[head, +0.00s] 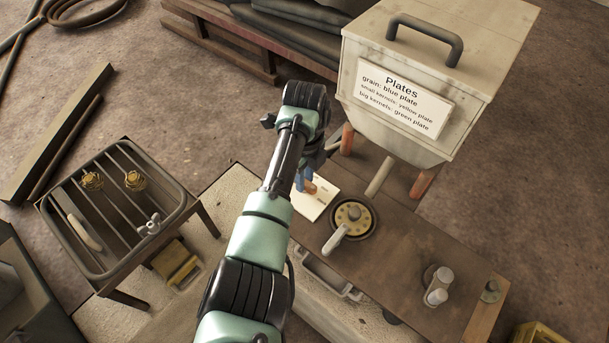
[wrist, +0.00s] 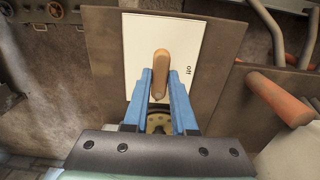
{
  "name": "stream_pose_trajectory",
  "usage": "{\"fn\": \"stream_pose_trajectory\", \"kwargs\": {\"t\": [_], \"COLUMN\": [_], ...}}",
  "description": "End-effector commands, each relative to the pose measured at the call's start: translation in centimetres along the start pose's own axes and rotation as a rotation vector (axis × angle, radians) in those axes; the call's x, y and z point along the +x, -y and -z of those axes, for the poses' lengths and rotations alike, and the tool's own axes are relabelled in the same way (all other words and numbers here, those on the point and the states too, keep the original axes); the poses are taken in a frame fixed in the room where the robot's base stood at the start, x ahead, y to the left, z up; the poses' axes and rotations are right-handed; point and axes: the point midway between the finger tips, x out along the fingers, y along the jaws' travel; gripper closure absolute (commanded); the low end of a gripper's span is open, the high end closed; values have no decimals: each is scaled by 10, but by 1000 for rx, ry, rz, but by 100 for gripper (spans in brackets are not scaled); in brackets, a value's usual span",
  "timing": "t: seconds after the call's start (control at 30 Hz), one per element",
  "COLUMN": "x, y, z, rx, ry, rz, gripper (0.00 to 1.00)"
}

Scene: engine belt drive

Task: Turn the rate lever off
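The rate lever (wrist: 161,66), a tan-orange rounded handle, stands in front of a white card (wrist: 138,40) in the wrist view. The word "off" is printed on the card, right of the lever. The lever's end also shows in the head view (head: 311,188), partly hidden by my gripper (head: 303,182). In the wrist view, the blue fingers of my gripper (wrist: 161,78) lie one on each side of the lever's lower end. They are apart, with the lever between or just beyond the tips. I cannot tell whether they press on it.
A yellow holed disc (head: 353,216) with a pale handle (head: 335,240) sits on the brown bench top (head: 400,262). A pale hopper (head: 395,145) with a plate sign stands behind. In the wrist view, an orange-red leg (wrist: 275,98) is close on the right.

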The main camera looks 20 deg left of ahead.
Motion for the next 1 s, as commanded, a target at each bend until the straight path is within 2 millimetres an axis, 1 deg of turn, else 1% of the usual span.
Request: {"fn": "stream_pose_trajectory", "kwargs": {"t": [0.03, 0.07, 0.1, 0.4, 0.57, 0.77, 1.0], "x": [0, 0, 0, -1, -1, -2, -2], "y": [0, 0, 0, 0, 0, 0, 0], "z": [0, 0, 0, 0, 0, 0, 0], "rx": [0, 0, 0, -7, -47, -162, -376], "ry": [0, 0, 0, 0, -1, -1, -2], "rz": [0, 0, 0, 0, 0, 0, 0], "gripper": [94, 99, 100, 100, 100, 100, 100]}}
